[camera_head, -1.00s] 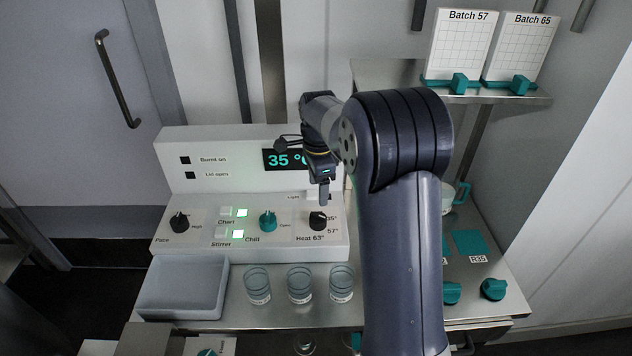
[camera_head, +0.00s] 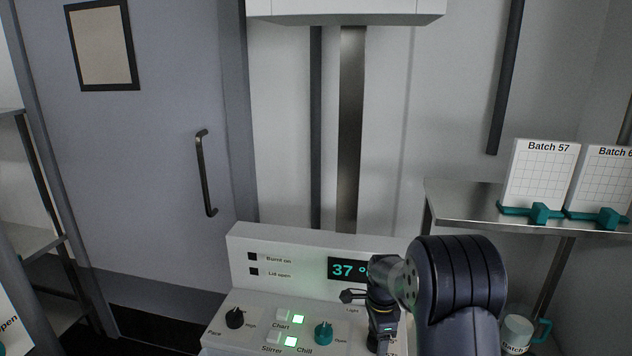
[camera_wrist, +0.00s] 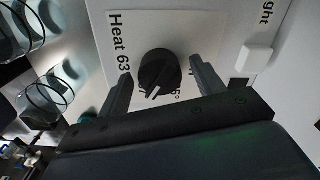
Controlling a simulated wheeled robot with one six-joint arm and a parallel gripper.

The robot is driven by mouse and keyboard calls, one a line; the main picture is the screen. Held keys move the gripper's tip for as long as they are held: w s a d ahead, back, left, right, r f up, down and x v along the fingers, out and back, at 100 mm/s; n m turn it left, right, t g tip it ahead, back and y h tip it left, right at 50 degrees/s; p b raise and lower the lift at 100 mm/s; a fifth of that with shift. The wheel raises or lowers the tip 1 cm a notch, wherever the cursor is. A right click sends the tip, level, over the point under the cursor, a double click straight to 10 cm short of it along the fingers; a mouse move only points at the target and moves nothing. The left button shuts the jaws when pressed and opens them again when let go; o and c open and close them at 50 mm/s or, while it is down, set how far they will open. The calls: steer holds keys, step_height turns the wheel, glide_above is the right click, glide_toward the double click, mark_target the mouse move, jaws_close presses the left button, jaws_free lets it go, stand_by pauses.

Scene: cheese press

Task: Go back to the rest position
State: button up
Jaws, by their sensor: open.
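My gripper (camera_wrist: 160,90) is open in the wrist view, its two fingers apart on either side of the black Heat knob (camera_wrist: 160,73). I cannot tell whether a finger touches the knob. In the head view my gripper (camera_head: 384,340) hangs over the right part of the white control panel (camera_head: 300,247), partly hidden by my arm. The panel's display (camera_head: 347,269) reads 37, its end covered by my arm.
A black Pace knob (camera_head: 235,317) and a teal Chill knob (camera_head: 323,332) sit left of my gripper. A shelf (camera_head: 460,205) at the right holds the Batch 57 card (camera_head: 541,175) and another card. Glass jars (camera_wrist: 42,105) show in the wrist view.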

stand_by(0.4)
step_height(320, 180, up, 11)
step_height(320, 180, down, 11)
steer(key=shift+f, duration=0.2)
steer(key=shift+r+n, duration=0.2)
steer(key=shift+n, duration=0.5)
steer(key=n, duration=0.3)
steer(key=shift+n, duration=0.4)
steer(key=n+p, duration=0.1)
steer(key=n, duration=0.5)
steer(key=n+p, duration=0.1)
steer(key=n, duration=0.5)
steer(key=n+p, duration=0.2)
steer(key=n, duration=0.3)
steer(key=shift+n, duration=0.3)
